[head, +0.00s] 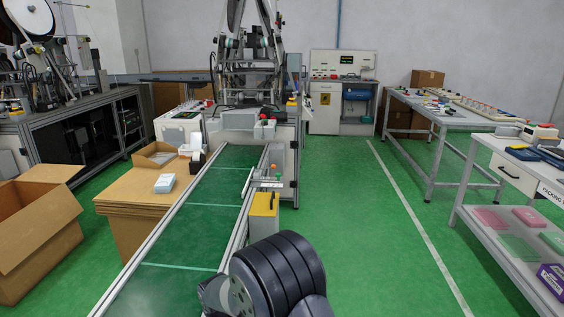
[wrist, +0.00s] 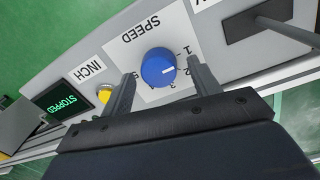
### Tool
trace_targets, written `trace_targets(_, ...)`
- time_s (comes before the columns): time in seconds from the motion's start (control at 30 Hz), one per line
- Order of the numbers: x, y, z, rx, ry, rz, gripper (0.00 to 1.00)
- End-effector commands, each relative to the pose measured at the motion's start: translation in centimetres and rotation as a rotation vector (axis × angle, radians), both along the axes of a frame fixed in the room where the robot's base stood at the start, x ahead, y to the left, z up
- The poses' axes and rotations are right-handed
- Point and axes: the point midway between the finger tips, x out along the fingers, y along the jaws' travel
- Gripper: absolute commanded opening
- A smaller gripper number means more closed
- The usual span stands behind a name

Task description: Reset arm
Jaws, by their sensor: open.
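In the wrist view my gripper (wrist: 160,88) is open, with its two dark fingers apart. A blue round speed knob (wrist: 158,67) shows between the fingertips, on a grey control panel (wrist: 90,42). I cannot tell whether the fingers touch the knob. Numbers are printed around the knob, and the word SPEED is above it, upside down. A yellow button (wrist: 104,94) marked INCH is to the left. A small display (wrist: 76,104) reads STOPPED in green. In the head view my dark arm link shows at the bottom, and the gripper is hidden.
A green conveyor belt (head: 190,230) runs away from me to a machine (head: 250,70). A yellow box (head: 263,215) stands beside its right rail. Cardboard stacks (head: 140,205) and an open carton (head: 35,230) are on the left. A packing table (head: 520,165) is on the right. Green floor (head: 370,220) lies clear between.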

Motion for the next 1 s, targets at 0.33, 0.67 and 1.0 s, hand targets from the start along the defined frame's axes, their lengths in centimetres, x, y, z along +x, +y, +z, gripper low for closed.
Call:
trace_targets(0.33, -0.2, 0.2, 5.4, 0.004, -0.004, 0.017, 0.59)
trace_targets(0.67, -0.6, 0.1, 9.3, -0.003, 0.004, 0.018, 0.59)
trace_targets(1.0, -0.2, 0.0, 2.4, -0.002, 0.003, 0.017, 0.59)
